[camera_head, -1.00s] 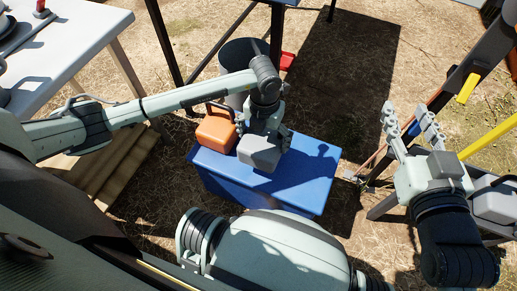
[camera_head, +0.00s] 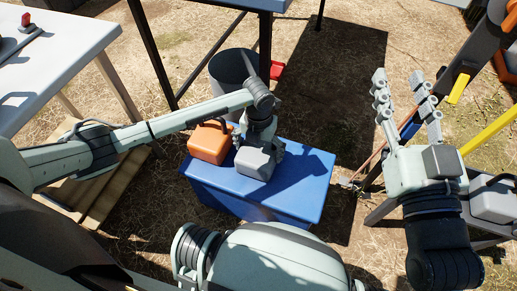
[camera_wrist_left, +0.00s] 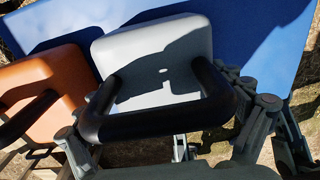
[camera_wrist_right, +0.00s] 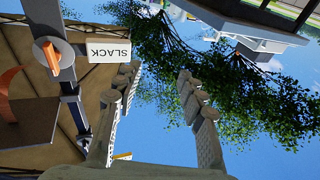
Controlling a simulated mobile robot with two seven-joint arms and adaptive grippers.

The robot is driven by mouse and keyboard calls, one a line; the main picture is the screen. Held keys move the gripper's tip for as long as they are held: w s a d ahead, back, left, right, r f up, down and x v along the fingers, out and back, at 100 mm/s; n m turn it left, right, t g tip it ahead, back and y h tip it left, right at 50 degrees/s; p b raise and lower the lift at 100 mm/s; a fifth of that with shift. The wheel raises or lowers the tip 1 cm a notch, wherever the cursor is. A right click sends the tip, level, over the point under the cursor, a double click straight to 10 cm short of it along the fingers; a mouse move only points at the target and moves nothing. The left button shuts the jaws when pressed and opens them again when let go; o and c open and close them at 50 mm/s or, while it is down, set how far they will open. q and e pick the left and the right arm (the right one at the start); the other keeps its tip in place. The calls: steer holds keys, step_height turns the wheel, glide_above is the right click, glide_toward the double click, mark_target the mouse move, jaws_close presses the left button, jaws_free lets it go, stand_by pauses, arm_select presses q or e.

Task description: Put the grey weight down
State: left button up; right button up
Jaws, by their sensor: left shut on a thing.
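The grey weight (camera_head: 255,163), a light grey block, is over the blue box top (camera_head: 312,180), to the right of the orange weight (camera_head: 208,142). My left gripper (camera_head: 259,147) is shut on its black handle. In the left wrist view the grey weight (camera_wrist_left: 155,55) has its handle (camera_wrist_left: 165,122) between my fingers, with the orange weight (camera_wrist_left: 40,90) close on the left. I cannot tell whether its underside touches the blue top. My right gripper (camera_head: 397,78) is open and empty, its fingers spread; it also shows in the right wrist view (camera_wrist_right: 158,75).
A grey bin (camera_head: 232,68) stands behind the blue box. A white table (camera_head: 60,45) is at the upper left. Another grey block (camera_head: 492,200) sits by the right arm. The right part of the blue top is clear. The right wrist view shows a "SLACK" sign (camera_wrist_right: 110,50).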

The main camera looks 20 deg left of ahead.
mark_target(258, 149)
arm_select(q)
steer(key=shift+w, duration=0.1)
arm_select(e)
steer(key=shift+a+r, duration=0.1)
steer(key=shift+r, duration=0.2)
arm_select(q)
steer(key=o, duration=1.5)
steer(key=shift+o, duration=0.2)
arm_select(e)
steer(key=shift+s, duration=0.1)
arm_select(q)
step_height(258, 149, up, 12)
steer(key=p, duration=0.2)
arm_select(e)
steer(key=d+f+g+h, duration=0.2)
steer(key=d+f+g, duration=0.2)
steer(key=f, duration=0.5)
steer(key=shift+w+d+f+g+h, duration=0.2)
steer(key=shift+d+f+g+h, duration=0.1)
steer(key=shift+f+h, duration=0.1)
